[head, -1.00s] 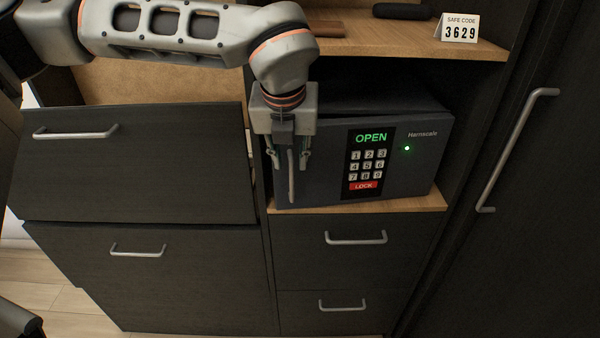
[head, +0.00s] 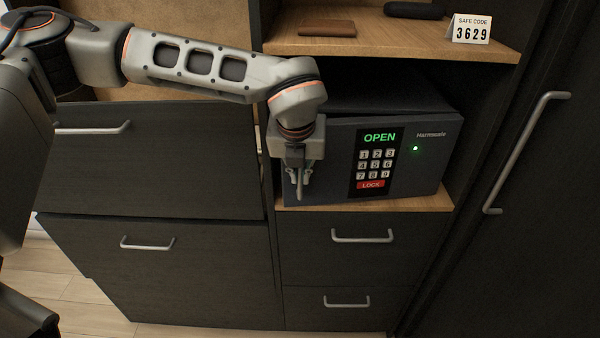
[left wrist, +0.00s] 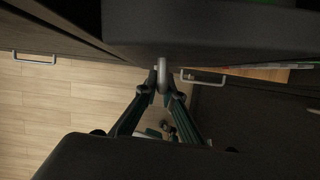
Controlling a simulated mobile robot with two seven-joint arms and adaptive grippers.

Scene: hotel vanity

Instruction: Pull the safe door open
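The dark grey safe (head: 425,160) sits in the open compartment on a wooden shelf. Its door front carries a keypad (head: 376,163), a green OPEN display (head: 380,137), a red LOCK key and a green light. The upright bar handle (head: 299,188) is at the door's left side. My left gripper (head: 297,175) points down at this handle, its fingers closed in on both sides. The left wrist view shows the fingertips meeting the handle (left wrist: 162,75). The door's left side sits nearer the shelf edge than its right; I cannot make out a gap. My right gripper is out of view.
Drawers with bar handles (head: 362,238) lie below. A tall door with a long handle (head: 520,150) stands right. A code card (head: 471,29) and brown wallet (head: 327,29) are on the upper shelf.

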